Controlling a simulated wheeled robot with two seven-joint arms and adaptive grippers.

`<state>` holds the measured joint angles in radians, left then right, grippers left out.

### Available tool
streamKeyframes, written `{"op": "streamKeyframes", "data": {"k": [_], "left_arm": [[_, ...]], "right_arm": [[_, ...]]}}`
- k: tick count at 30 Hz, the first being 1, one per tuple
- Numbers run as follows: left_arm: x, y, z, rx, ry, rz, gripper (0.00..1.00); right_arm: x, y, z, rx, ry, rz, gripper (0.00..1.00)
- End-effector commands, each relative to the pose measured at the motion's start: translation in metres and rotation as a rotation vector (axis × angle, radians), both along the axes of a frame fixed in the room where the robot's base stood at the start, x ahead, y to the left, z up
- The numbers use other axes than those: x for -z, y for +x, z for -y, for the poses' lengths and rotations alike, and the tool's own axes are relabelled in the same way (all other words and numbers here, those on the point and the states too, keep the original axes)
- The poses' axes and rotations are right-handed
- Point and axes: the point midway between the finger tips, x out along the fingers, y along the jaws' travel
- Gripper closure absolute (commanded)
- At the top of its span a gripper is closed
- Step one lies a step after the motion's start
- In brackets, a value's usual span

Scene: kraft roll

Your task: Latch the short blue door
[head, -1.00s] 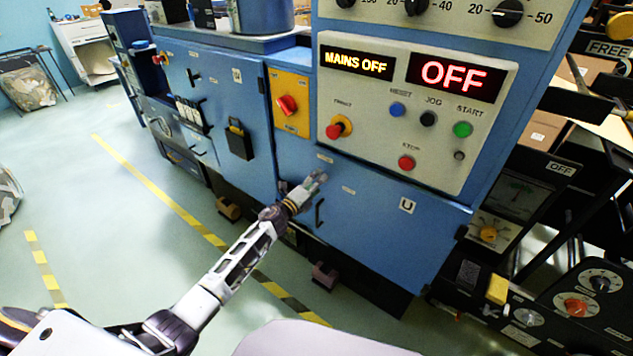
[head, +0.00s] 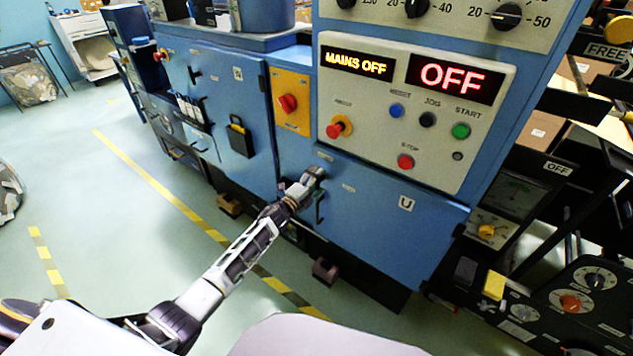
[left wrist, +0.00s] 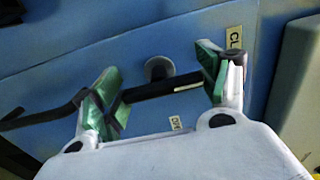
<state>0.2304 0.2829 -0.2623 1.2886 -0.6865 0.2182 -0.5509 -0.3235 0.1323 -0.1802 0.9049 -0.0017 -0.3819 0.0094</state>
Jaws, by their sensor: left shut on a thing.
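The short blue door (head: 375,225) is below the grey control panel and looks flush with the cabinet front. A black pull handle (head: 320,211) is on its left side. My left gripper (head: 311,179) is at the door's upper left corner. In the left wrist view the green-padded fingers of my left gripper (left wrist: 165,88) are shut on a dark latch handle (left wrist: 150,90), with a round grey pivot (left wrist: 158,68) beside it. A pale label reading "CL" (left wrist: 234,40) is beyond the right finger, partly cut off. My right gripper is not in view.
The control panel (head: 410,120) above shows "MAINS OFF" and "OFF". A taller blue door (head: 225,110) with a black padlock-shaped piece (head: 240,140) stands to the left. Dark equipment (head: 510,195) crowds the right.

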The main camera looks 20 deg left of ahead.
Motion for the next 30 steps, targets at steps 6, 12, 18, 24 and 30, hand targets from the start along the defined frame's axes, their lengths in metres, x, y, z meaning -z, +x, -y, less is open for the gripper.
{"op": "streamKeyframes", "data": {"k": [6, 12, 18, 24, 30], "left_arm": [[0.001, 0.000, -0.001, -0.002, -0.002, -0.002, 0.13], [0.000, 0.000, 0.000, -0.001, -0.002, -0.001, 0.04], [0.000, 0.000, 0.000, 0.000, -0.001, 0.000, 0.04], [0.001, -0.002, -0.001, 0.000, -0.001, -0.001, 0.04], [0.001, -0.011, -0.004, -0.001, -0.001, -0.001, 0.04]], "right_arm": [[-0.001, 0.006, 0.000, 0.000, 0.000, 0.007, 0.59], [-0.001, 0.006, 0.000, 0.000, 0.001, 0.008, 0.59], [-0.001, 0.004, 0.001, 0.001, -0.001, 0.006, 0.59], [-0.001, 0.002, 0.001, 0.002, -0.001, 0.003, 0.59], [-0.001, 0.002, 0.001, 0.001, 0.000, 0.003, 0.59]]}}
